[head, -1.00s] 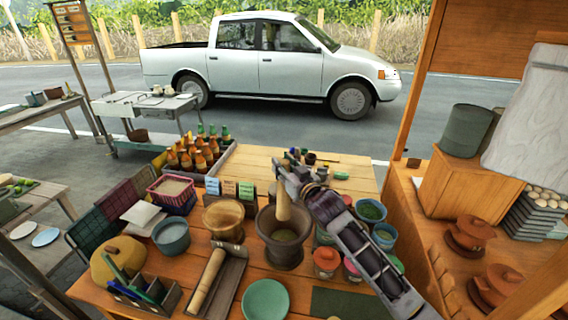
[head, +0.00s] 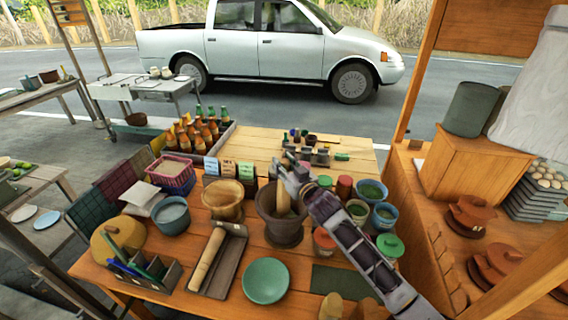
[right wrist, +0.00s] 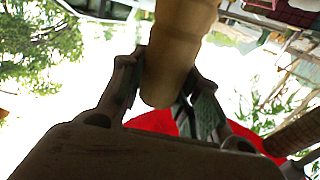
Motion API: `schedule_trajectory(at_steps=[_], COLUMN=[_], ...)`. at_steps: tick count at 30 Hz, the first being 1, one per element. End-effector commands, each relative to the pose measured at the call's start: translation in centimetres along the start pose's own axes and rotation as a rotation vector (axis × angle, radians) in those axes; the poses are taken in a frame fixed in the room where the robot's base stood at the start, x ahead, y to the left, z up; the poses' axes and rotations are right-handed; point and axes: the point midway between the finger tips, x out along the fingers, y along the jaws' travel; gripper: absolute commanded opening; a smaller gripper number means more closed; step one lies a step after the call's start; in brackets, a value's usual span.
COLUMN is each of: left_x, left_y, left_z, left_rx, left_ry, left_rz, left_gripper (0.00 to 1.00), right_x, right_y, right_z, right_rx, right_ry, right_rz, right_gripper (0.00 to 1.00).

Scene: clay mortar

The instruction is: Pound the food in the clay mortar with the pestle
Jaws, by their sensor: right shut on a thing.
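The clay mortar (head: 283,235) stands upright on the wooden table, dark brown and wide-mouthed. My right gripper (head: 288,180) is shut on the pale wooden pestle (head: 284,198) near its upper end. The pestle is almost upright, with its lower part inside the mortar's mouth. The food inside is mostly hidden by the pestle and rim. In the right wrist view, the pestle (right wrist: 168,72) sits between the two fingers of my right gripper (right wrist: 165,95). My left gripper is not in view.
A wooden bowl (head: 223,208) stands just left of the mortar. A tray (head: 229,262) with a long wooden roller (head: 207,260) lies at the front left. A green bowl (head: 266,281) is in front. Jars and tubs (head: 385,215) crowd the right side.

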Motion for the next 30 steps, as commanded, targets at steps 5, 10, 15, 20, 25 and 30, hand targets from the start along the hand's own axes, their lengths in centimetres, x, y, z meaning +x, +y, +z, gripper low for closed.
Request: schedule_trajectory(at_steps=[5, 10, 15, 20, 25, 30], left_x=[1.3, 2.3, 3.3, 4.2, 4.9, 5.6], left_y=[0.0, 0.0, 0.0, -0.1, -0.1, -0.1], left_z=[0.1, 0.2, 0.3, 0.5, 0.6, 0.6], left_rx=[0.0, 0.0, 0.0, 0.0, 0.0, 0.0], left_ry=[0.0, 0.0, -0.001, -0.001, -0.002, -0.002], left_rz=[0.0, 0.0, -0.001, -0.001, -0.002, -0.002], left_gripper=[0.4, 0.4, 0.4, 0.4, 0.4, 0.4], right_x=[0.0, 0.0, 0.0, 0.0, 0.0, 0.0], right_y=[0.0, 0.1, 0.1, 0.1, 0.2, 0.2], right_z=[1.4, 2.5, 3.6, 4.6, 5.4, 6.2], right_rx=[0.0, 0.0, 0.0, -0.001, -0.001, -0.001], right_ry=[0.002, 0.002, 0.002, 0.002, 0.002, 0.002], right_rz=[0.0, 0.0, 0.0, 0.0, 0.0, 0.0], right_gripper=[0.0, 0.0, 0.0, 0.0, 0.0, 0.0])
